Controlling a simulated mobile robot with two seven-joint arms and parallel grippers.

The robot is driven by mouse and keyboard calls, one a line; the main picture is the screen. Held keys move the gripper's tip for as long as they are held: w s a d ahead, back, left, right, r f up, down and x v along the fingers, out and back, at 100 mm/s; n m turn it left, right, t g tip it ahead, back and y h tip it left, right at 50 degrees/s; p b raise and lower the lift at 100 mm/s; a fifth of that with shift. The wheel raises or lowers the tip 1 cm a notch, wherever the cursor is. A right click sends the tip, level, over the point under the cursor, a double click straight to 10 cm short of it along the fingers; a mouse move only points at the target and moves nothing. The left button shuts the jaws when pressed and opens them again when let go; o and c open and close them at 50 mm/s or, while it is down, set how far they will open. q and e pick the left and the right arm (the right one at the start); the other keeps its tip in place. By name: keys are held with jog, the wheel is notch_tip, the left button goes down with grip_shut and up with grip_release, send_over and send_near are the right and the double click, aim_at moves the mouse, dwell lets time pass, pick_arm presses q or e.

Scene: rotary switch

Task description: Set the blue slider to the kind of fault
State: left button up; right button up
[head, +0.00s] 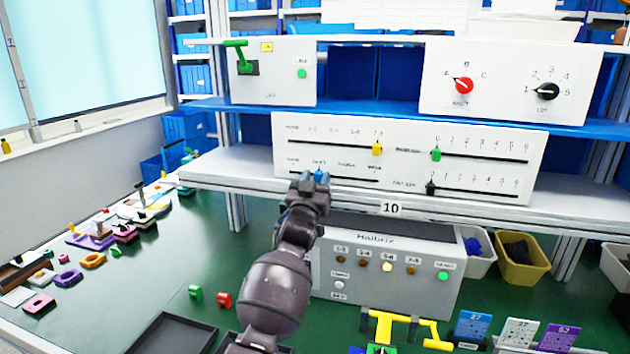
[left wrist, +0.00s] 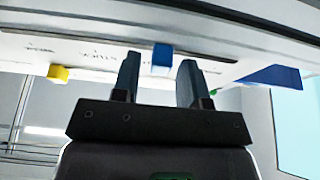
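The small word labels above that scale are too blurred to read surely. My left gripper (head: 314,182) is raised to the panel from below and partly covers the slider in the head view. In the left wrist view the blue slider (left wrist: 162,58) shows between the two fingers of my left gripper (left wrist: 158,75). The fingers are apart, with a gap on each side of it. My right gripper is in no view.
The panel also carries a yellow slider (head: 377,149), a green slider (head: 436,154) and a black slider (head: 431,188). Below the shelf, a grey box (head: 385,245) marked Halbrix has a lit yellow lamp (head: 387,267) and a green one (head: 443,276). Small parts lie on the green bench.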

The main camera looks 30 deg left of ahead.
pick_arm(q)
jog(key=shift+o, duration=0.2)
jog(key=shift+s+f, duration=0.2)
jog(key=shift+s, duration=0.1)
jog(key=v, duration=1)
jog(key=shift+s, duration=0.1)
